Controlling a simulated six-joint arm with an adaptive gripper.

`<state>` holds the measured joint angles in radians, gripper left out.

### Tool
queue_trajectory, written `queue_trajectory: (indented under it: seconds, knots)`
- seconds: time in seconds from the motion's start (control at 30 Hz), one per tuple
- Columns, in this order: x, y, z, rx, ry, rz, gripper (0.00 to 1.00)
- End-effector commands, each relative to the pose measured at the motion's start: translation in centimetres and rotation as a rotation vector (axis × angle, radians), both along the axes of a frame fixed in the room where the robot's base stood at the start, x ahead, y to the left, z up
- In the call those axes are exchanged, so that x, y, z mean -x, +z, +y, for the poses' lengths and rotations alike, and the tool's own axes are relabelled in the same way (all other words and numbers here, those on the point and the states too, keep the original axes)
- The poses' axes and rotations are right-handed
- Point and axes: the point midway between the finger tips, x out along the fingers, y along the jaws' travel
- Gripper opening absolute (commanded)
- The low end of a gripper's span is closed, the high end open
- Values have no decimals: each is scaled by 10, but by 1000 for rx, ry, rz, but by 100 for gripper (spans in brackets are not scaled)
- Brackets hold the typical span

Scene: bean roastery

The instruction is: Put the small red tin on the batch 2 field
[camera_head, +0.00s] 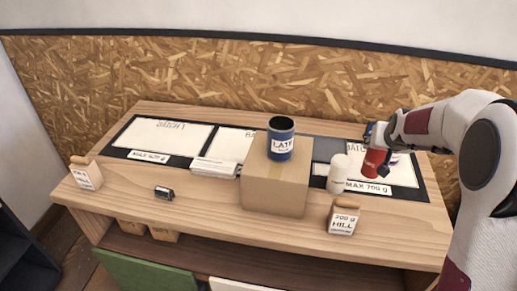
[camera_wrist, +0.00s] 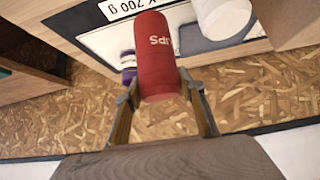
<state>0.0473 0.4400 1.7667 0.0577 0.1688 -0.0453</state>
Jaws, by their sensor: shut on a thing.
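The small red tin (camera_head: 372,162) is in my gripper (camera_head: 377,140), over the right-hand field (camera_head: 402,174) marked "MAX 700 g". In the wrist view the red tin (camera_wrist: 158,55) sits between both fingers of my gripper (camera_wrist: 160,92), which are shut on it. I cannot tell whether its base touches the field. The left field (camera_head: 165,134) is bare. The middle field (camera_head: 232,141) starts with "BA"; a cardboard box and papers hide much of it. The batch numbers are too small or covered to read surely.
The cardboard box (camera_head: 272,190) carries a dark blue tin (camera_head: 281,144). A white tin (camera_head: 338,178) stands close to the red one; a purple thing (camera_wrist: 128,62) lies behind it. White papers (camera_head: 214,167), a small black object (camera_head: 164,192) and two labelled blocks (camera_head: 342,222) (camera_head: 87,178) are on the table.

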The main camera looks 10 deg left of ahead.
Motion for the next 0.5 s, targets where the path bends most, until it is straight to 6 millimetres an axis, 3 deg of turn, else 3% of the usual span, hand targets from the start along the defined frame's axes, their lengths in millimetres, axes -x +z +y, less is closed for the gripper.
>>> queue_trajectory:
  seconds: [0.3, 0.5]
  knots:
    - [56, 1, 13, 5, 14, 4, 6]
    - [79, 3, 20, 11, 29, 5, 6]
